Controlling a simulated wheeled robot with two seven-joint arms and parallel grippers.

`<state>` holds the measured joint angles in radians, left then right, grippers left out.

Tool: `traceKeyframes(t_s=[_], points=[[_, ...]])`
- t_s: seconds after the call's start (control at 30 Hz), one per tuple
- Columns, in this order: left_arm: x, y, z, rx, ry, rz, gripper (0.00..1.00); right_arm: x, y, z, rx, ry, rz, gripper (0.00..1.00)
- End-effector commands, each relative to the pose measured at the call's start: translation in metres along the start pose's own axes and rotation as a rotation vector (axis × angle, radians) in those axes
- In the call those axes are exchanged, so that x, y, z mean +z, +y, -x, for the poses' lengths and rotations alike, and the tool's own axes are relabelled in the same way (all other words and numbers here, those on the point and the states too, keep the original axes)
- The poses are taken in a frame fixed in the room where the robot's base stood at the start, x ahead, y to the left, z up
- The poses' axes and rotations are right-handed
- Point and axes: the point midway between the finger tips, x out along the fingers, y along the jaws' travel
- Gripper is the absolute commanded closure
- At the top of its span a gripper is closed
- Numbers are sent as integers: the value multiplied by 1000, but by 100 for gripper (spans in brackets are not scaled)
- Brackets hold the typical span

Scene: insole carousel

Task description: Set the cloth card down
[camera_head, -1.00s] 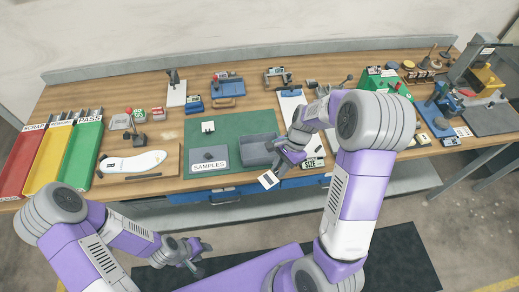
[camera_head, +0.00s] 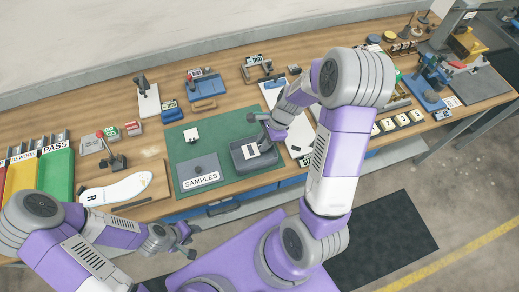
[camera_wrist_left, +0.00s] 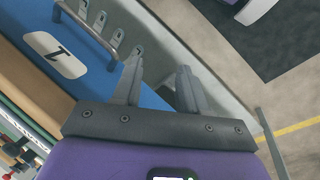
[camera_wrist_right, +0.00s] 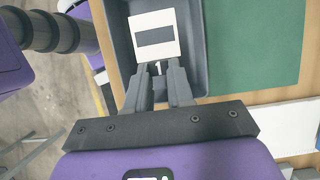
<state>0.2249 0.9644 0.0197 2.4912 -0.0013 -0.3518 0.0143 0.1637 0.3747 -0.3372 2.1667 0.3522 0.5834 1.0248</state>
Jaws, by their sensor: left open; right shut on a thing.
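The cloth card (camera_wrist_right: 153,38) is a white square with a dark grey rectangle on it. My right gripper (camera_wrist_right: 159,72) is shut on its near edge in the right wrist view. In the head view the card (camera_head: 251,151) appears over the grey tray (camera_head: 237,161) on the green mat (camera_head: 225,128). I cannot tell if the card touches the tray floor. My left gripper (camera_head: 188,240) is open and empty, in front of the bench's front edge. The left wrist view shows its two fingers (camera_wrist_left: 158,88) apart.
A grey SAMPLES block (camera_head: 199,172) lies left of the tray, with a small white block (camera_head: 191,135) behind it. A white insole (camera_head: 116,189) lies on a board further left. A white sheet (camera_head: 300,135) lies right of the tray.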

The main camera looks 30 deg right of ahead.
Motion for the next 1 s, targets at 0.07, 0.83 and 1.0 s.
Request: traceKeyframes(t_s=[0.07, 0.83, 1.0], points=[[0, -2, -4, 0, 0, 0, 57, -4, 0, -11, 2, -1, -2, 100], [-1, -6, -17, 0, 1, 0, 57, -21, 0, -51, 0, 0, 1, 75], [-1, -6, -17, 0, 1, 0, 57, -21, 0, -51, 0, 0, 1, 52]])
